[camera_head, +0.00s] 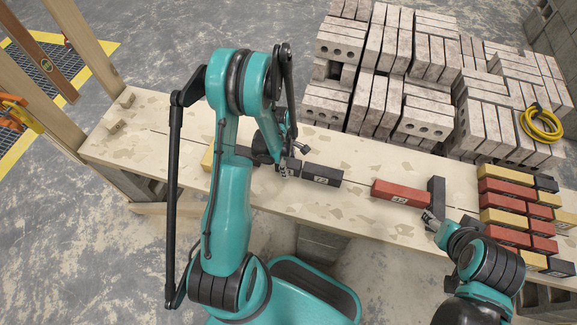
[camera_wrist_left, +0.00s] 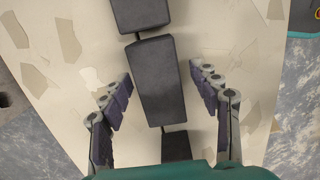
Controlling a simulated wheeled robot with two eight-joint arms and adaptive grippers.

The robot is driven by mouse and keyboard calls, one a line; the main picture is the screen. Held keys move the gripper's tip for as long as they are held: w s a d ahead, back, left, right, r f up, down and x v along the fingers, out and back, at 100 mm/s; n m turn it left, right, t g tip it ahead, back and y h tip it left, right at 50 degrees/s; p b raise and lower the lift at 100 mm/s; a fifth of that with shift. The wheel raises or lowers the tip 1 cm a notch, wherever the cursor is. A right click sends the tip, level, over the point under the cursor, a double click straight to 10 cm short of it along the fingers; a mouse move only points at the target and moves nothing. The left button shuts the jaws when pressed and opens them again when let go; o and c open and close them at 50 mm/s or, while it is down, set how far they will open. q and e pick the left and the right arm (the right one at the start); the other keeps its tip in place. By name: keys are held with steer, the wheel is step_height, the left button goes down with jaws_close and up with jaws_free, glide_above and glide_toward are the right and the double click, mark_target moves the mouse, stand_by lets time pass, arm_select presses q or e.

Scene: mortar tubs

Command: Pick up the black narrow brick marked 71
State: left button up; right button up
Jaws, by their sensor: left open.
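Several black narrow bricks lie in a row on the plank bench. In the left wrist view, one black brick (camera_wrist_left: 156,82) lies lengthwise between the spread fingers of my left gripper (camera_wrist_left: 162,80), with a gap on both sides. No marking shows on its top, so I cannot read whether it is 71. In the head view, my left gripper (camera_head: 287,160) is low over the row and partly hides a black brick (camera_head: 291,168). The black brick to its right (camera_head: 322,173) has a label that looks like 72. My right gripper (camera_head: 430,219) is near the bench's front edge.
Neighbouring black bricks lie close at both ends, above (camera_wrist_left: 140,14) and below (camera_wrist_left: 177,146) in the wrist view. A red brick (camera_head: 400,190) and a black brick (camera_head: 437,190) lie farther right. Red, yellow and black brick stacks (camera_head: 507,190) fill the right end.

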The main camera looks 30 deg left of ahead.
arm_select(q)
jaws_close()
